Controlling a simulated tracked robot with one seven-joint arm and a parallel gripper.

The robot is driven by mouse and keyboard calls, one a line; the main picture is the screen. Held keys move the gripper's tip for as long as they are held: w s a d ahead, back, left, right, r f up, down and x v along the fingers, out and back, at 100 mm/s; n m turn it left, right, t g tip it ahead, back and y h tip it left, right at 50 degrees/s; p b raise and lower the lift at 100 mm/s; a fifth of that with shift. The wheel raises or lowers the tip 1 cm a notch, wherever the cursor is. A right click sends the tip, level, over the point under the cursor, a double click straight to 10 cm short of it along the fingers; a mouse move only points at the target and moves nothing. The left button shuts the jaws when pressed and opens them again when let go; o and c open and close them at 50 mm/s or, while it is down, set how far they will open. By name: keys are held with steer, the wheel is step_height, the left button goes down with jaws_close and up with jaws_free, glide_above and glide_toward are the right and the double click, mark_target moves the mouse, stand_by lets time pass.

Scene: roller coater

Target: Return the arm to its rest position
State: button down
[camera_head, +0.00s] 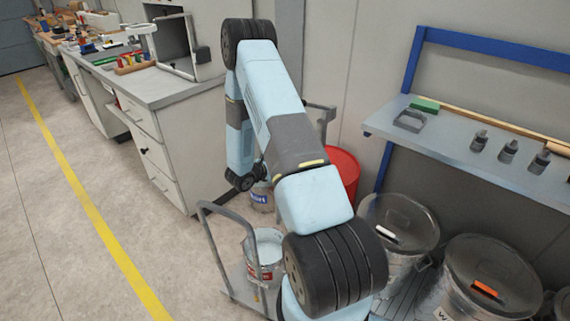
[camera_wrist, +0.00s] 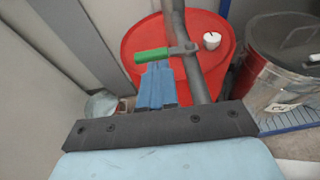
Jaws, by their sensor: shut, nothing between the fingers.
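My arm folds up and then down in the head view, with its lower end in front of the grey cabinet (camera_head: 160,150). My gripper's fingers cannot be made out there. In the wrist view my gripper (camera_wrist: 156,70) shows as two blue fingers, shut together with nothing held. The fingers appear in front of the red drum (camera_wrist: 140,40), just below a green handle (camera_wrist: 151,55) beside a grey pipe (camera_wrist: 195,70). Whether the fingertips touch the handle cannot be told. The red drum is partly hidden behind my arm in the head view (camera_head: 345,170).
A grey cart (camera_head: 225,240) carries an open paint can (camera_head: 265,258). Lidded bins (camera_head: 398,228) stand at right, below a shelf (camera_head: 450,150) with dark bottles. A workbench (camera_head: 175,88) is at left. Floor by the yellow line (camera_head: 90,215) is clear.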

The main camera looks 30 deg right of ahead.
steer(key=v, duration=0.8)
steer(key=s+a+r+m+g+y, duration=0.1)
steer(key=s+r+m+g, duration=0.2)
steer(key=r, duration=0.5)
steer(key=s+r+m+y, duration=0.1)
steer(key=s+r+m, duration=0.3)
steer(key=r, duration=0.4)
steer(key=s+a+r+m+g+y, duration=0.1)
steer(key=s+r+m+g, duration=0.2)
steer(key=r, duration=0.5)
steer(key=s+a+r+m+t+y, duration=0.4)
steer(key=s+a+r, duration=0.3)
steer(key=s+r, duration=0.2)
steer(key=s+a+r+m+t+y, duration=0.4)
steer(key=s+a+r+m+y, duration=0.2)
steer(key=s, duration=0.4)
step_height(320, 180, up, 3)
steer(key=shift+s+a+f+y, duration=0.15)
steer(key=shift+s+a+y, duration=0.35)
steer(key=shift+a, duration=0.6)
steer(key=shift+w, duration=0.1)
